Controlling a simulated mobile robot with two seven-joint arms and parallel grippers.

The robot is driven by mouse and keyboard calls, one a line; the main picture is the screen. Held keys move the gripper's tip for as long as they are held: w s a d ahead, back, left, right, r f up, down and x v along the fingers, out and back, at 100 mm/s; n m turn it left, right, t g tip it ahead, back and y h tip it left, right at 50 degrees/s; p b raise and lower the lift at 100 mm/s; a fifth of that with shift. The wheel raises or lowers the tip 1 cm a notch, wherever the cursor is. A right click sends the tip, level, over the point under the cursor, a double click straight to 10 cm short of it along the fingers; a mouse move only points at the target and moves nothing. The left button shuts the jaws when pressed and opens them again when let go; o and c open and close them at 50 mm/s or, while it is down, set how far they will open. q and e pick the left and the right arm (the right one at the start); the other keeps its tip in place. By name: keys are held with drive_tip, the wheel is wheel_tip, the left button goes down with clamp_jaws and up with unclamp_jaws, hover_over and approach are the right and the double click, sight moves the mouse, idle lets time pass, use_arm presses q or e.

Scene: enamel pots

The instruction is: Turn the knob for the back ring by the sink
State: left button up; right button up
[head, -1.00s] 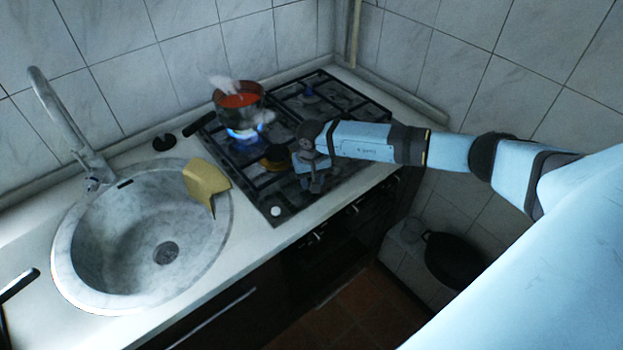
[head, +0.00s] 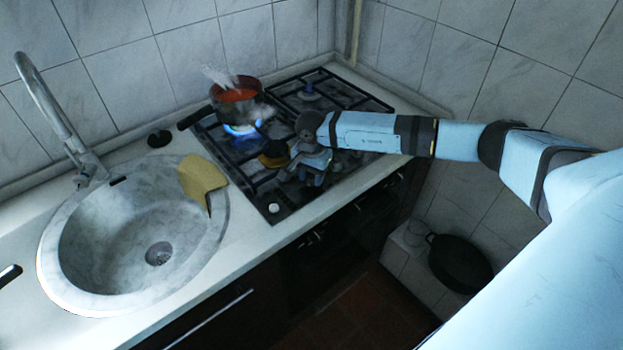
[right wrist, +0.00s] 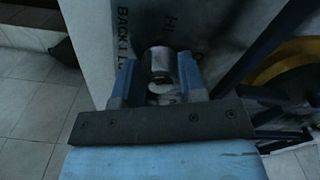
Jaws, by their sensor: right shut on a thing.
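The hob (head: 255,193) has a red pot (head: 222,104) on its back ring by the sink, over a lit blue flame (head: 243,130). My right gripper (head: 303,172) is low over the front part of the hob. In the right wrist view, its two blue fingers (right wrist: 160,80) are closed on either side of a metallic knob (right wrist: 158,60). Printed letters reading "BACK L" show on the panel beside it, partly cut off. In the head view the gripper hides this knob. Another pale knob (head: 274,207) shows at the hob's front left corner. My left gripper is not visible.
A round sink (head: 100,255) with a tap (head: 50,110) lies left of the hob. A yellow cloth (head: 198,177) hangs over its rim. A yellow-topped burner (head: 272,160) is close beside the gripper. A dark pan (head: 460,262) stands low at the right.

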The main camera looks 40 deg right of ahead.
drive_tip(key=m+b, duration=0.1)
drive_tip(key=m, duration=0.1)
drive_tip(key=shift+m, duration=0.4)
drive_tip(key=m, duration=0.2)
drive_tip(key=shift+m+b, duration=0.3)
drive_tip(key=shift+b, duration=0.1)
drive_tip(key=shift+m+b, duration=0.3)
drive_tip(key=shift+m, duration=1.3)
drive_tip(key=o, duration=0.9)
drive_tip(key=shift+o, duration=0.2)
wheel_tip(320, 180, up, 14)
drive_tip(key=shift+b, duration=0.45)
